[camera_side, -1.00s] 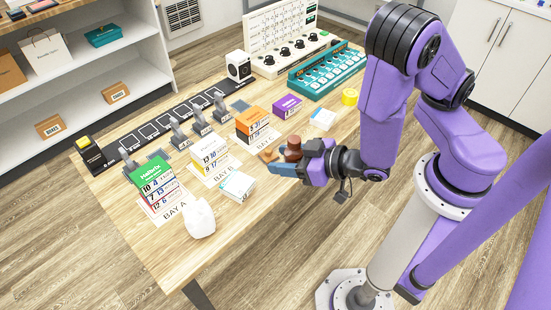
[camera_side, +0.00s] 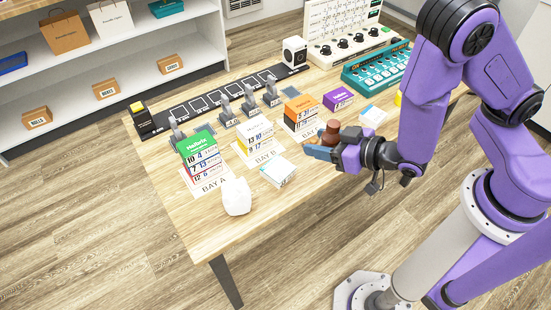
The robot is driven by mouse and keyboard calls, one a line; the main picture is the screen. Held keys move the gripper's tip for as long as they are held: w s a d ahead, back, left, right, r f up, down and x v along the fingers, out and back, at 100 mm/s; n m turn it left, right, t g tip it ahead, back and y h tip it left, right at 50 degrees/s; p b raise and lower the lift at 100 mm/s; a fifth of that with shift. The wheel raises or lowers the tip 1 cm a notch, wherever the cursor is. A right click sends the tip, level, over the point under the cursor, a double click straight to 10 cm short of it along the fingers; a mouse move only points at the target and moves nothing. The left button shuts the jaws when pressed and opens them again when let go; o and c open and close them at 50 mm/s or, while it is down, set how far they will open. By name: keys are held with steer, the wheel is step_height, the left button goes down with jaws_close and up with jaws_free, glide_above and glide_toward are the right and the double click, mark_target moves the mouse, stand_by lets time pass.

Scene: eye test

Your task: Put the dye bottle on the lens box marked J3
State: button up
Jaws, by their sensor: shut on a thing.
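The brown dye bottle (camera_side: 331,131) shows upright at my gripper (camera_side: 322,150), above the right part of the table. My gripper is shut on it; the blue fingers hide its lower part. One small white and teal box (camera_side: 277,172) lies left of and nearer than my gripper. Another white box (camera_side: 373,115) lies behind and to the right of it. Stacked boxes with green (camera_side: 196,142), pale yellow (camera_side: 258,132) and orange (camera_side: 300,105) tops stand along the table, and a purple box (camera_side: 338,98) sits behind. I cannot read a J3 mark on any.
A white faceted object (camera_side: 237,196) stands at the front edge of the wooden table (camera_side: 205,235). A black strip with grey clamps (camera_side: 200,107) runs along the back. A teal panel (camera_side: 378,68) and a white knob console (camera_side: 350,45) stand at the back right.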

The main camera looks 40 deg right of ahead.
steer(key=shift+a+x, duration=0.4)
steer(key=shift+x, duration=2.65)
glide_above(273, 165)
step_height(273, 165, down, 7)
steer(key=shift+f, duration=1.5)
steer(key=shift+f, duration=0.1)
steer(key=o, duration=1.2)
